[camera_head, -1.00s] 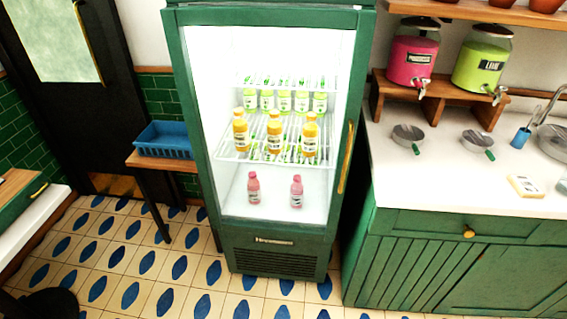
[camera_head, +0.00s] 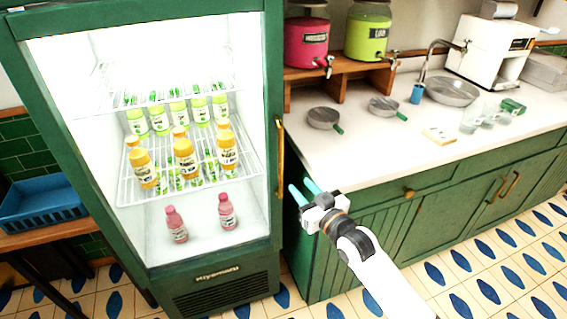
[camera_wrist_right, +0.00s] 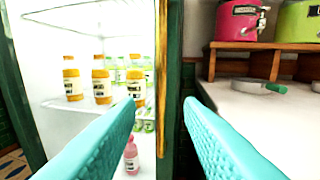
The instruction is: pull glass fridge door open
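The green-framed fridge (camera_head: 271,60) stands at the left in the head view. Its glass door is shut, with lit shelves of bottles behind it. The brass door handle (camera_head: 280,158) is a vertical bar on the door's right edge; it also shows in the right wrist view (camera_wrist_right: 149,70). My right gripper (camera_head: 302,191) has turquoise fingers, is open and empty, and is just right of the handle's lower end. In the right wrist view the fingers (camera_wrist_right: 165,105) are spread, with the fridge's right edge between them. My left gripper is not in view.
A white counter (camera_head: 350,155) on green cabinets stands right of the fridge, bearing pans, a sink and an espresso machine (camera_head: 490,50). Drink dispensers (camera_head: 306,45) sit on a wooden shelf. A blue basket (camera_head: 42,205) is at the left. Tiled floor (camera_head: 440,260) is open at the lower right.

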